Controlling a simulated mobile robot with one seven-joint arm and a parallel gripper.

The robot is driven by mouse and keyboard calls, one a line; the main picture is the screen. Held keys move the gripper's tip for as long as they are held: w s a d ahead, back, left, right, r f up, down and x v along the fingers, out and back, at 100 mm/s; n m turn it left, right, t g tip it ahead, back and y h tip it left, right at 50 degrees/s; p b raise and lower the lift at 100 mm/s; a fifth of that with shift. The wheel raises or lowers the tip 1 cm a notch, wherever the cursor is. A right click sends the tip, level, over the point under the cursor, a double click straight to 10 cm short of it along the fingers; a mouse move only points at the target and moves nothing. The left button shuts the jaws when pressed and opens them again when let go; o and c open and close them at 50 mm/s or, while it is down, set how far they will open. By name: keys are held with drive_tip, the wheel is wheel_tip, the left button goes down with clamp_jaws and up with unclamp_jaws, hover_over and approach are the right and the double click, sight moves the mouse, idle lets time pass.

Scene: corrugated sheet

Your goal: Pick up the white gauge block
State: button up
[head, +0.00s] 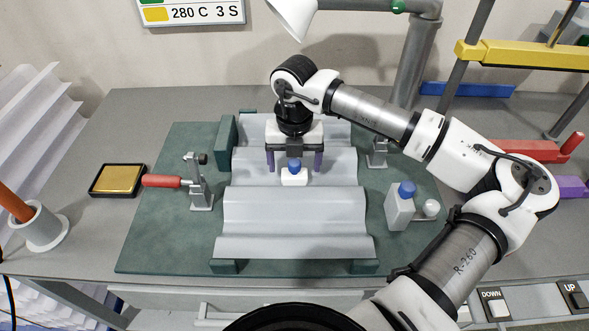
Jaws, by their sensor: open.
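A small white block with a blue knob (294,178), which looks like the white gauge block, sits upright on the corrugated sheet (294,236). My gripper (295,169) points down at the sheet, with its two purple fingers wide apart. In the head view the block appears between the fingertips, one on each side, with gaps showing. I cannot tell exactly how far the fingertips are above the sheet or how they line up with the block in depth. The gripper is open and holds nothing.
The sheet lies on a green mat (160,237) with clamps (198,185) at its sides. A yellow pad (118,180) lies left. My arm spans the right side.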

sight(295, 162)
drive_tip(key=shift+f, duration=1)
drive_tip(key=c, duration=1.2)
drive_tip(key=shift+o, duration=0.2)
drive_tip(key=shift+r, duration=0.1)
wheel_tip(295, 162, up, 20)
drive_tip(key=b, duration=0.2)
drive_tip(key=shift+b, duration=0.35)
